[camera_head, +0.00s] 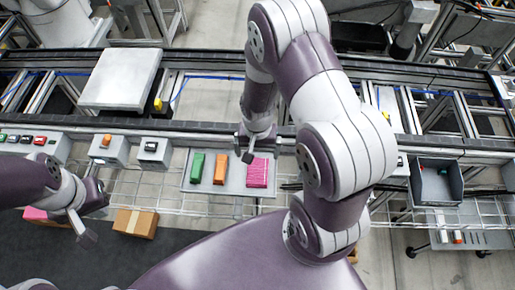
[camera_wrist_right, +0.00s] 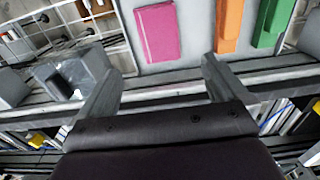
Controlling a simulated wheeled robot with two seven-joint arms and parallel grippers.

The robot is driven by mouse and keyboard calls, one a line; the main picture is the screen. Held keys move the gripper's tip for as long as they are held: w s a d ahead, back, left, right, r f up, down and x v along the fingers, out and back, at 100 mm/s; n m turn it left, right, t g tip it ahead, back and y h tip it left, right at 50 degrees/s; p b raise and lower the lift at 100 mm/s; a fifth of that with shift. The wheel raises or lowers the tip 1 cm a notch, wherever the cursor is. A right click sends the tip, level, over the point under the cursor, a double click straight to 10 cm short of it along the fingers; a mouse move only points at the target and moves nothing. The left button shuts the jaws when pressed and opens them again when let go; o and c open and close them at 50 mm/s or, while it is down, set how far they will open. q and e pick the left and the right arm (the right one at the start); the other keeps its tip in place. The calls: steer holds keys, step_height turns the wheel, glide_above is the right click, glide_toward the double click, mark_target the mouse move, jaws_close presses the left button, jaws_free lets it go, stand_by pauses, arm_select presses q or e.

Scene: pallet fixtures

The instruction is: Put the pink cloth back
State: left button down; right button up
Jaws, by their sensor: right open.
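A pink folded cloth (camera_head: 257,173) lies on a grey tray (camera_head: 230,187), at the right end of a row with an orange item (camera_head: 220,169) and a green item (camera_head: 197,167). My right gripper (camera_head: 246,150) is above the tray's far edge, close to the pink cloth. In the right wrist view the pink cloth (camera_wrist_right: 157,33) lies flat ahead of the two spread, empty fingers (camera_wrist_right: 161,70), apart from them. My left gripper (camera_head: 82,228) hangs low at the left, away from the tray; its fingers are too small to judge.
Another pink item (camera_head: 36,213) shows partly behind my left arm, with a cardboard box (camera_head: 135,223) to its right. Button boxes (camera_head: 110,150) stand left of the tray. A grey bin (camera_head: 436,183) is at the right. The conveyor rail (camera_head: 210,130) runs behind the tray.

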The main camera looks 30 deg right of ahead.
steer(key=s+a+r+n, duration=0.1)
steer(key=s+r+n, duration=0.1)
steer(key=r, duration=0.5)
steer(key=s+a+r+n+t, duration=0.1)
steer(key=r+n, duration=0.3)
steer(key=r, duration=0.4)
steer(key=shift+s+a+n, duration=0.3)
steer(key=shift+s+a, duration=0.1)
steer(key=shift+s, duration=0.4)
steer(key=shift+s+r, duration=0.1)
steer(key=shift+s, duration=0.05)
